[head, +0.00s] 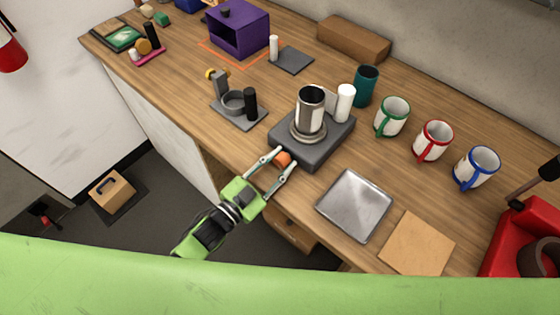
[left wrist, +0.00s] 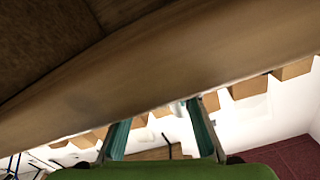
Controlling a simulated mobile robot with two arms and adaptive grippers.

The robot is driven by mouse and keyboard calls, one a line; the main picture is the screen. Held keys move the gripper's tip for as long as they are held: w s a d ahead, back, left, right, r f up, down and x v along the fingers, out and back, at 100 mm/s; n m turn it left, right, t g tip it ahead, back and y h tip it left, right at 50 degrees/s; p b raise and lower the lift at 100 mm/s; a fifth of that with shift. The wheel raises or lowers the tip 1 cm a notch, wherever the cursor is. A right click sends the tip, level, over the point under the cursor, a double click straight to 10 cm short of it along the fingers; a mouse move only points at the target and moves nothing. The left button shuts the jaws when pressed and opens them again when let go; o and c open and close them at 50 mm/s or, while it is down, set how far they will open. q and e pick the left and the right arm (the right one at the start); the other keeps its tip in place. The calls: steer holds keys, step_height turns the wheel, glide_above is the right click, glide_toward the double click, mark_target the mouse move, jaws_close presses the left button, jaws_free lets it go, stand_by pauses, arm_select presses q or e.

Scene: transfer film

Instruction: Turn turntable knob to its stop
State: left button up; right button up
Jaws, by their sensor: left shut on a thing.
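The turntable (head: 328,146) is a dark grey box near the front edge of the counter, with a round disc (head: 307,136) on top. A silver metal cup (head: 311,106) stands upright on the disc. An orange knob (head: 283,159) sits on the box's front side. My left gripper (head: 286,156) reaches in from the front left and is shut on the knob, one finger on each side. The left wrist view shows the two teal fingers (left wrist: 162,128) below a wooden surface; the knob cannot be made out there. My right gripper is not in view.
Behind the turntable stand a white cylinder (head: 345,103) and a teal cup (head: 366,86). Several mugs (head: 433,142) are to the right. A metal tray (head: 354,206) and a tan board (head: 417,245) lie front right. A grey holder (head: 226,112) is to the left.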

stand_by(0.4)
arm_select(q)
steer(key=o, duration=1.1)
steer(key=shift+s, duration=0.1)
steer(key=v, duration=1.2)
